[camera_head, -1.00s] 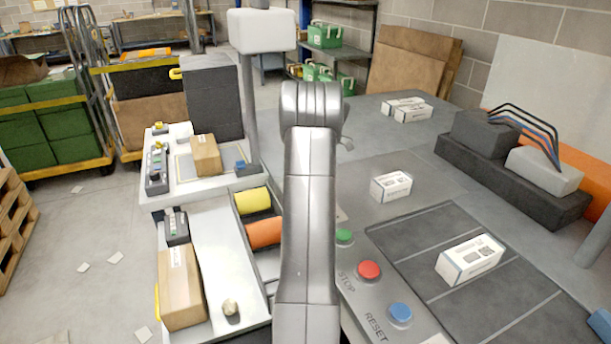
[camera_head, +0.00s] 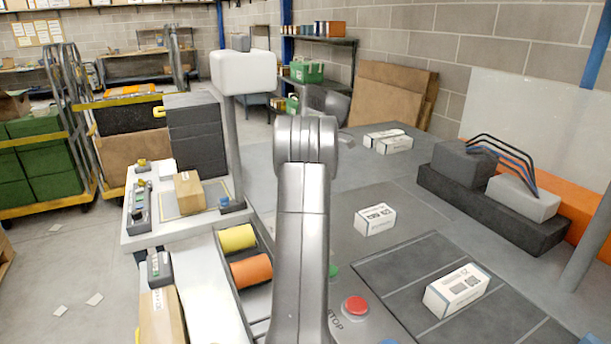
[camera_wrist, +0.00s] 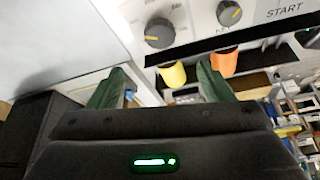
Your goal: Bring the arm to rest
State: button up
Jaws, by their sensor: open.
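My arm (camera_head: 303,220) stands upright in the middle of the head view, its grey links bent over at the top. A dark part shows just behind its top joint, but the fingertips cannot be made out there. In the wrist view my gripper (camera_wrist: 163,80) has its two green fingers spread apart with nothing between them. Beyond the fingers is a white panel with a large dark knob (camera_wrist: 160,33) and a START label. A yellow piece (camera_wrist: 173,75) and an orange piece (camera_wrist: 224,62) show under the panel.
Right of the arm, small white cartons (camera_head: 375,219) (camera_head: 457,290) lie on a grey bench with a red button (camera_head: 355,306). Left are yellow and orange rolls (camera_head: 251,271), a brown box (camera_head: 189,191) and a white-topped post (camera_head: 243,73).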

jog(key=x, duration=1.4)
jog(key=shift+a+r, duration=0.1)
jog(key=shift+r, duration=0.1)
